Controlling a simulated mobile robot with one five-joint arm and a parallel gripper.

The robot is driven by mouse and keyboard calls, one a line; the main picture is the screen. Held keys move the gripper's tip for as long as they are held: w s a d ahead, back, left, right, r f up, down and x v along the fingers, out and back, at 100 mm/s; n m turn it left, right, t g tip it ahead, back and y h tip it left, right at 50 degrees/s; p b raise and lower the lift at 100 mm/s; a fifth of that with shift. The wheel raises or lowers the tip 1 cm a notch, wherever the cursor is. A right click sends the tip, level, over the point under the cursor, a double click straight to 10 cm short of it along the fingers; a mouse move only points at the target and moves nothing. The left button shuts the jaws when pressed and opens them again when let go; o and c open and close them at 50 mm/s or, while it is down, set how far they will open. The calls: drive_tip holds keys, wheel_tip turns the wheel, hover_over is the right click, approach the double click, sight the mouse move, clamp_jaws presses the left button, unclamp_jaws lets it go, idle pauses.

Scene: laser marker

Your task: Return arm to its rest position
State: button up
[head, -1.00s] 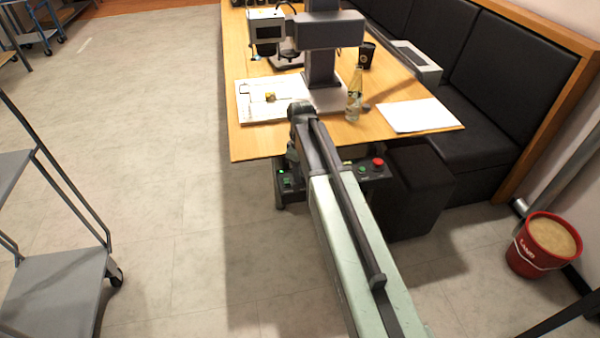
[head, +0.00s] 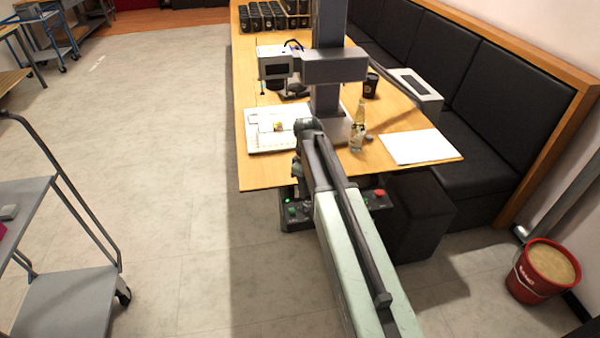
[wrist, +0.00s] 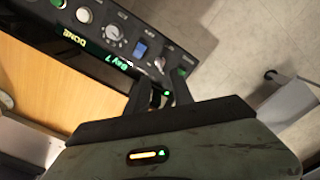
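My arm (head: 352,235) reaches forward from the bottom of the head view to the near edge of the table. Its far end bends down there, and the fingers cannot be made out in that view. In the wrist view, my gripper (wrist: 164,82) shows two dark fingers with a gap between them and nothing held. Beyond them is a black control panel (wrist: 100,45) with knobs, a blue switch and a display reading "DONE" and "Bay 7". The panel, with a red button, also shows below the table edge in the head view (head: 292,222).
The wooden table (head: 262,178) carries a laser marker (head: 328,68), a white plate (head: 262,138), a bottle (head: 357,133), a dark cup (head: 370,86) and paper (head: 418,147). A black stool (head: 422,215) and bench stand right, a red bucket (head: 530,280) farther right. Open floor lies left.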

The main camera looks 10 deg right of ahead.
drive_tip(key=s+r+m+p, duration=0.3)
drive_tip(key=s+m, duration=0.1)
drive_tip(key=s, duration=0.3)
drive_tip(key=s+r+m+p, duration=0.3)
drive_tip(key=s+m, duration=0.2)
drive_tip(key=s, duration=0.3)
drive_tip(key=shift+a+r+p, duration=0.2)
drive_tip(key=shift+r+p, duration=0.2)
